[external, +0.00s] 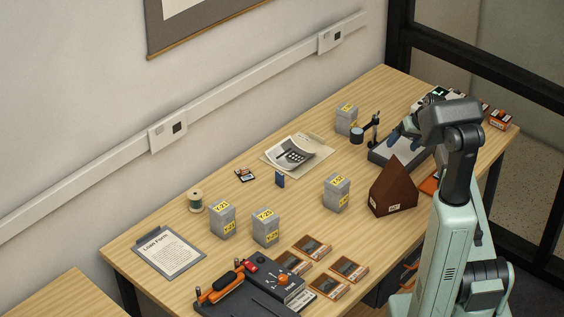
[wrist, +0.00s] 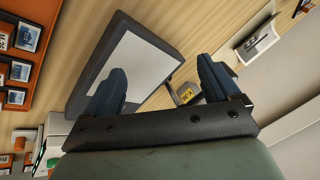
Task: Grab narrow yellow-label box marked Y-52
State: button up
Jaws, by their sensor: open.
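Several narrow grey boxes with yellow labels stand upright on the table. In the external view, one (external: 347,120) is at the back, another (external: 336,193) is near the middle, and two more, seemingly Y-21 (external: 222,218) and Y-25 (external: 266,229), are front left. I cannot clearly read the back and middle labels, so I cannot tell which is Y-52. My gripper (external: 402,134) is above the flat grey pad at the right, apart from every box.
The grey pad with a white top (external: 394,148) lies under my gripper. A black stand (external: 374,130) rises between it and the back box. A brown house-shaped block (external: 394,188) stands right of the middle box. Small framed tiles (external: 311,247) lie in front. Table around the middle is mostly clear.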

jog(key=s+a+r+n+g+h, duration=0.2)
jog(key=s+a+n, duration=0.3)
jog(key=a, duration=0.9)
jog(key=n+g+h, duration=0.1)
jog(key=n+h, duration=0.1)
jog(key=n, duration=0.1)
send_near(337, 194)
jog(key=w, duration=0.1)
jog(key=w+r, duration=0.1)
jog(key=w, duration=0.1)
jog(key=shift+w, duration=0.1)
jog(key=shift+f, duration=6.9)
jog(key=c, duration=1.2)
